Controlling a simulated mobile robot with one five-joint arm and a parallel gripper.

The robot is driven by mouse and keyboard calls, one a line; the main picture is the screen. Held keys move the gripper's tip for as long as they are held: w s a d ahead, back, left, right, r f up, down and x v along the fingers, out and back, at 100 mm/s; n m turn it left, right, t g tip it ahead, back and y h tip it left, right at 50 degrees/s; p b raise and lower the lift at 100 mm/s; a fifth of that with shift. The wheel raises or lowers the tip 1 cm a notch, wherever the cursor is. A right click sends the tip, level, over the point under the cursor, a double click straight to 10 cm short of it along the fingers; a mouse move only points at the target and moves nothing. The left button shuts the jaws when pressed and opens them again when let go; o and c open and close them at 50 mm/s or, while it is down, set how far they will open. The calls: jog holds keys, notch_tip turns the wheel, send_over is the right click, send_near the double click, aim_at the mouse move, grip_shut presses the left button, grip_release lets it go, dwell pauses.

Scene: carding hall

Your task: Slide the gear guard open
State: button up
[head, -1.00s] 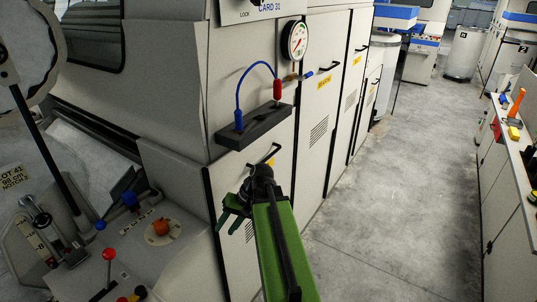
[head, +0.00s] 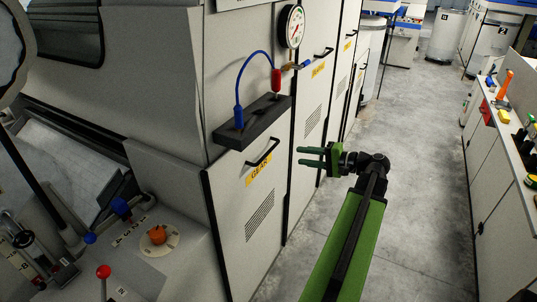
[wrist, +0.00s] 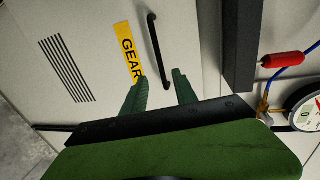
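The gear guard (head: 235,215) is a pale grey panel with a yellow GEAR label (head: 259,174), a black bar handle (head: 263,153) and a slotted vent. My gripper (head: 300,156) is green and stands to the right of the handle, its fingers pointing left towards it. The two fingers are apart with nothing between them. In the wrist view the guard's handle (wrist: 158,50) and GEAR label (wrist: 129,53) lie beyond the open fingertips (wrist: 160,78). I see no contact with the handle.
A black ledge (head: 252,123) with a blue hose and red fitting juts out above the guard. A pressure gauge (head: 292,27) is higher up. A control panel with knobs (head: 157,235) is at lower left. The aisle floor (head: 405,125) is clear; a workbench (head: 505,150) lines the right.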

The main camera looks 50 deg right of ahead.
aim_at(270, 151)
jog(key=b+x, duration=0.2)
jog(key=x, duration=1.2)
jog(key=shift+w+d+f+b, duration=0.1)
jog(key=shift+w+f+b, duration=0.05)
jog(key=shift+b, duration=0.15)
grip_shut()
dwell(0.5)
